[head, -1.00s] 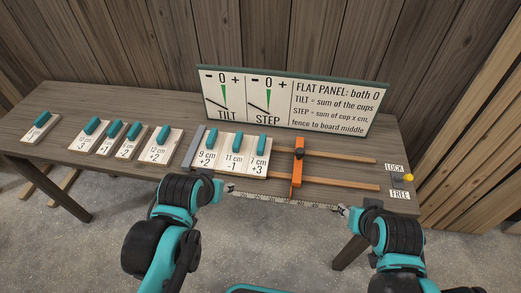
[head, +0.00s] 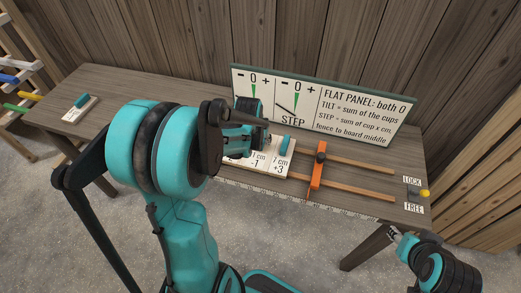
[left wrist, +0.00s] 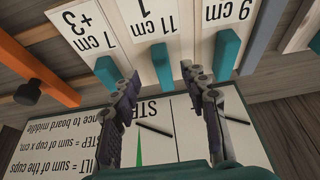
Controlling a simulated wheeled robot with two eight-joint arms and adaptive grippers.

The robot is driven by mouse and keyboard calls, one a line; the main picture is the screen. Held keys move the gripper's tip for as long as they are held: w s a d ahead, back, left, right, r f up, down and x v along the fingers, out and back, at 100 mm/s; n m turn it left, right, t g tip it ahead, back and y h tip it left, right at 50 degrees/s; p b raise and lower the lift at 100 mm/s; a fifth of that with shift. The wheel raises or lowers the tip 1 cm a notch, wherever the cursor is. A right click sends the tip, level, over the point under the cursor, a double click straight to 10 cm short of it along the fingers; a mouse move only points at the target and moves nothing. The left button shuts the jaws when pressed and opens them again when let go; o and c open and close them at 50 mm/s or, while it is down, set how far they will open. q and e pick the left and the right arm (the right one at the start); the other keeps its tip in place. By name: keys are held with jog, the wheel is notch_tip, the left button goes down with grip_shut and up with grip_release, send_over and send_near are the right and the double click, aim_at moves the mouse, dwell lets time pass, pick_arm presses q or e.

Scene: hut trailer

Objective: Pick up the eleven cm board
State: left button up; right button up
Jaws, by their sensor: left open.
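The eleven cm board is a pale board marked "11 cm" (left wrist: 148,28) with a teal handle (left wrist: 163,62), between the 7 cm and 9 cm boards. In the head view only a strip of it with "-1" (head: 256,164) shows; my left arm hides the rest. My left gripper (left wrist: 160,74) is open, with its fingertips at either side of that handle in the left wrist view; I see no contact. In the head view its fingers are mostly hidden by the arm. My right gripper (head: 393,236) is at the lower right, off the table's front edge, too small to tell its jaws.
The 7 cm board (head: 278,166) and the 9 cm board (left wrist: 232,14) lie close beside it. An orange fence (head: 316,176) crosses two wooden rails. The dial panel (head: 370,105) stands behind. A lock switch (head: 413,193) is at right. Another board (head: 75,108) lies at far left.

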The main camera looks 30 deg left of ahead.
aim_at(260, 144)
pick_arm(q)
jog(key=b+x, duration=0.1)
jog(key=x, duration=0.4)
jog(key=shift+s+a, duration=0.1)
grip_shut()
jog(key=shift+r, duration=0.1)
